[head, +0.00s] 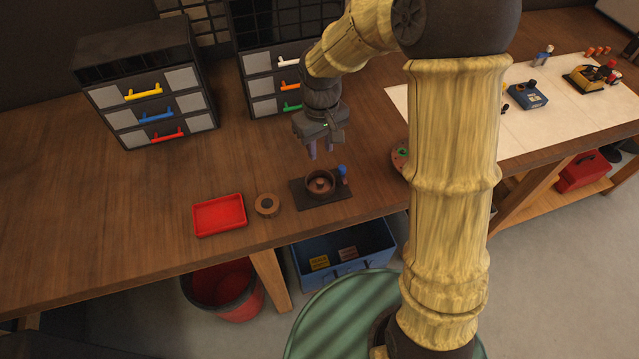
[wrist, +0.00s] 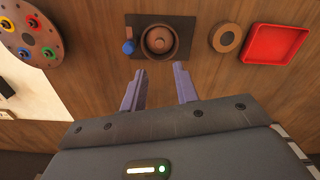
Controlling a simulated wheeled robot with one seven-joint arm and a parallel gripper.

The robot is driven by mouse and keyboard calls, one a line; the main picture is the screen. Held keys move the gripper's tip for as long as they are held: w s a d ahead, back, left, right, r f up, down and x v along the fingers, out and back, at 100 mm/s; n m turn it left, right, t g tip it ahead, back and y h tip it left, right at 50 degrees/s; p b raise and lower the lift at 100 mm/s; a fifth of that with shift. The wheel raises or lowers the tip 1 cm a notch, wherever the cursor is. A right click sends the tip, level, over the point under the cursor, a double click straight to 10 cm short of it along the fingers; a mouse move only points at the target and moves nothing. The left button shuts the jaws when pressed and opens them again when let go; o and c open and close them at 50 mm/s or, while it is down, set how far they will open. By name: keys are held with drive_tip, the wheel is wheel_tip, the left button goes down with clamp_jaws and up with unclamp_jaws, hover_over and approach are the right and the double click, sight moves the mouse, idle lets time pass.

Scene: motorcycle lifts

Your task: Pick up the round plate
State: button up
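Two round flat things show, and I cannot tell for sure which is the round plate. One is a small brown disc with a dark centre (head: 267,204), between the red tray and the dark mat; it also shows in the wrist view (wrist: 219,45). The other is a larger brown round board with coloured rings (wrist: 48,28), at upper left in the wrist view and mostly hidden behind my arm in the head view (head: 399,165). My gripper (head: 319,152) is open and empty above the bench, near the dark mat; its two fingers are apart in the wrist view (wrist: 158,70).
A brown round pot (head: 320,184) and a blue-knobbed piece (head: 342,171) stand on the dark mat (head: 330,202). A red tray (head: 219,230) lies at left. Drawer units (head: 160,133) stand behind. A blue bin (head: 372,236) and a red bucket (head: 240,300) are below the bench edge.

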drive_tip(key=p, duration=0.1)
hover_over(320, 181)
drive_tip(key=f, duration=0.7)
drive_tip(key=shift+s+f, duration=0.3)
drive_tip(key=shift+f, duration=0.05)
drive_tip(key=f+p, duration=0.1)
drive_tip(key=f, duration=0.1)
drive_tip(key=f+p, duration=0.1)
drive_tip(key=f, duration=0.1)
drive_tip(key=shift+w, duration=0.4)
drive_tip(key=shift+s+a+f, duration=0.2)
drive_tip(key=shift+f, duration=0.35)
drive_tip(key=shift+w+d, duration=0.1)
drive_tip(key=shift+d, duration=0.25)
drive_tip(key=shift+a, duration=0.15)
clamp_jaws()
